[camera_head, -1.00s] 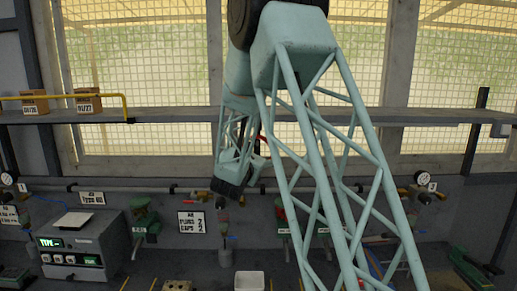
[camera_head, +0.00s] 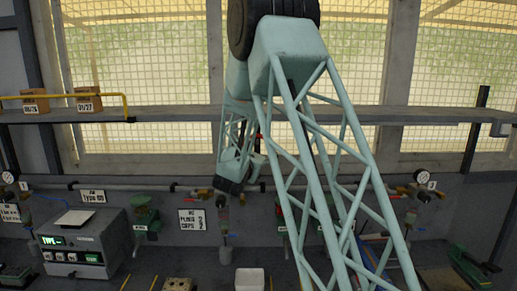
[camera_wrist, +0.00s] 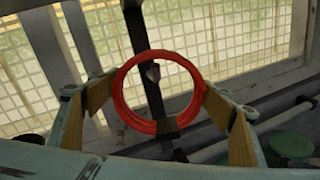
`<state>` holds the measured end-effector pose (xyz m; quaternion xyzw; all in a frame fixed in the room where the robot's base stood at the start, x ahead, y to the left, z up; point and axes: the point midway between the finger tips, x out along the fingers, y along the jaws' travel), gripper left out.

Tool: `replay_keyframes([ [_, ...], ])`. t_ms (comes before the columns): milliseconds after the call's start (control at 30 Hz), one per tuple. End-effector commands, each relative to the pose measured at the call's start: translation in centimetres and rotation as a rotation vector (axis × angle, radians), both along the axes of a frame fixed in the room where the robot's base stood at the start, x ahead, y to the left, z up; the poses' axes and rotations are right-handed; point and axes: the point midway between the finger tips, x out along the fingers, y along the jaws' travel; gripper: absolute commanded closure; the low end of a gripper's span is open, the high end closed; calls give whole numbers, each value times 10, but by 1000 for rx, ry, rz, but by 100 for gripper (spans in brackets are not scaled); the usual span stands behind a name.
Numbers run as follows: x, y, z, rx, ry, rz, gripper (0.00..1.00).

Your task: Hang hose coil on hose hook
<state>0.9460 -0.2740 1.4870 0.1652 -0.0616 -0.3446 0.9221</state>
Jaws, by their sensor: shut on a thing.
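The red hose coil (camera_wrist: 124,104) is a ring in the middle of the wrist view, with a dark band at its lower edge. My gripper (camera_wrist: 160,98) is shut on it, one wood-coloured pad at each side. A dark upright post (camera_wrist: 136,30) shows behind the coil. A small pale knob (camera_wrist: 152,72) shows through the ring; it may be the hose hook's end, but I cannot tell. Whether the coil touches the post is unclear.
A shelf (camera_head: 180,113) with two small boxes runs along the mesh windows. Below it are a pipe, gauges and green fittings. A grey tester (camera_head: 85,240) and a white container (camera_head: 249,280) stand on the bench. Another dark post (camera_head: 475,135) rises at the right.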

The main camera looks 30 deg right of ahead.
Motion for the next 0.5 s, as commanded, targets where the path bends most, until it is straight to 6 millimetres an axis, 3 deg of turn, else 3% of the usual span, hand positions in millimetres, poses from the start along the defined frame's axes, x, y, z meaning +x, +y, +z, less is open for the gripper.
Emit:
replay_keyframes([
  [500, 6, -3, -11, -1, -3, -1, 45],
])
